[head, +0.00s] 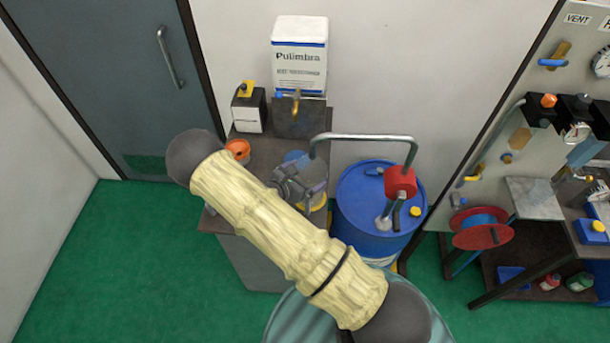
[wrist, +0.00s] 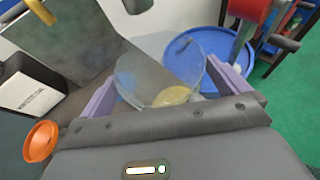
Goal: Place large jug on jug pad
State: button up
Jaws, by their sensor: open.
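My gripper (head: 303,180) is over the front right of the dark bench, and its jaws are open. In the wrist view its two purple fingers (wrist: 160,74) stand apart on either side of a clear, see-through jug (wrist: 150,62). I cannot tell whether the fingers touch it. A yellow round patch (wrist: 175,95) shows at the jug's lower end, and yellow also shows beside the gripper in the head view (head: 316,204). I cannot tell whether this is the jug pad or part of the jug. My gripper hides much of the jug in the head view.
A blue drum (head: 352,207) with a red-bodied pump (head: 400,182) stands right of the bench (head: 262,150); its pipe arches close to my gripper. An orange cup (head: 238,149), a black-and-white box (head: 248,112) and a white Pulimbra container with a tap (head: 299,58) are behind.

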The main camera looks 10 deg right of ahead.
jog(key=b+v, duration=0.5)
jog(key=v, duration=0.7)
jog(key=shift+r, duration=0.15)
jog(key=s+d+r+m+g+y, duration=0.45)
jog(key=s+d+m+g, duration=0.4)
jog(key=m, duration=0.45)
jog(key=s+d+r+m+t+y, duration=0.2)
jog(key=s+r+m+y, duration=0.3)
jog(key=r+m, duration=0.4)
jog(key=m+t+y, duration=0.1)
jog(key=m, duration=0.2)
